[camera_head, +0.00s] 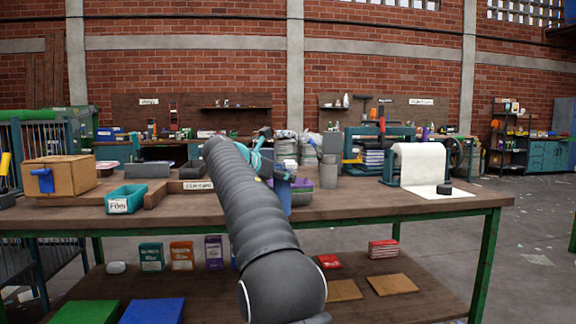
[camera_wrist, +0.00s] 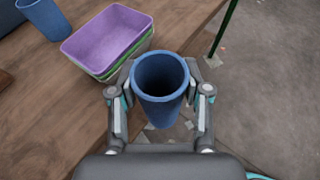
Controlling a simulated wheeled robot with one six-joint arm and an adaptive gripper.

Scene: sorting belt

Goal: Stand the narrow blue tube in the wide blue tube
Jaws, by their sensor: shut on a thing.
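My gripper (camera_wrist: 160,95) is shut on a blue tube, which I take to be the narrow blue tube (camera_wrist: 160,102). Its open mouth faces the wrist camera. It hangs past the table's edge, with floor behind it in that view. In the head view its blue side (camera_head: 283,193) shows just right of my arm, and most of my gripper is hidden by the arm. A second blue tube, apparently the wide blue tube (camera_wrist: 46,20), stands on the table at the upper left of the wrist view, apart from my gripper and cut by the frame edge.
A purple tray (camera_wrist: 108,38) on a stack of trays lies between the two tubes on the table (camera_head: 350,205). A teal bin (camera_head: 125,198), a cardboard box (camera_head: 75,173), grey cylinders (camera_head: 329,172) and a paper roll (camera_head: 420,163) stand on the table. Its right front is clear.

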